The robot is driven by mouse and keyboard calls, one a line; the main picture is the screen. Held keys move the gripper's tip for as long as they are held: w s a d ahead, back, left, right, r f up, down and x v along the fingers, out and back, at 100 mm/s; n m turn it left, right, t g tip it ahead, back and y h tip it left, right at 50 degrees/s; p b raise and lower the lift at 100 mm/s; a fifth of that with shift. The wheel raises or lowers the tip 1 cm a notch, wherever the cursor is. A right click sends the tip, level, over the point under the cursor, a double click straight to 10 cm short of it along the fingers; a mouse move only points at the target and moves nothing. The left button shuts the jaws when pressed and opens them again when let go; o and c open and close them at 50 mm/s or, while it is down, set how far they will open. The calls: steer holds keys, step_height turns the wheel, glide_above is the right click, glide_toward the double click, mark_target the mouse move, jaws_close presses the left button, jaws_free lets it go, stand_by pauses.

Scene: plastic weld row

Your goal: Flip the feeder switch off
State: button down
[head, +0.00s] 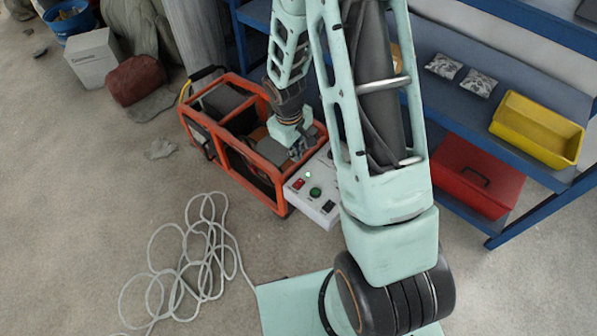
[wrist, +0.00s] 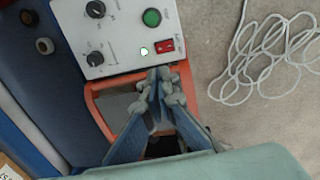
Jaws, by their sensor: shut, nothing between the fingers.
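A white control panel (wrist: 115,30) is on the orange-framed machine (head: 232,160); it also shows in the head view (head: 305,201). It carries a red rocker switch (wrist: 165,45), a lit green lamp (wrist: 144,51), a round green button (wrist: 152,17) and two black knobs (wrist: 95,9). The red switch also shows in the head view (head: 298,184). The labels are too small to read, so I cannot confirm which control is the feeder switch. My gripper (wrist: 161,76) is shut and empty, its fingertips just below the red switch in the wrist view. Contact is unclear.
A loose pale cable (head: 185,265) lies coiled on the floor. A blue shelf (head: 475,125) at the right bears a yellow bin (head: 538,128), with a red toolbox (head: 475,178) lower down. A grey box (head: 93,58) and a dark red bag (head: 135,80) sit behind the machine.

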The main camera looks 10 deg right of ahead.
steer(key=shift+s, duration=0.1)
steer(key=b, duration=0.5)
glide_toward(301, 181)
steer(key=f, duration=0.6)
steer(key=shift+w+d+f, duration=0.25)
steer(key=shift+f, duration=0.15)
steer(key=shift+w+d+f, duration=0.15)
steer(key=shift+f, duration=0.2)
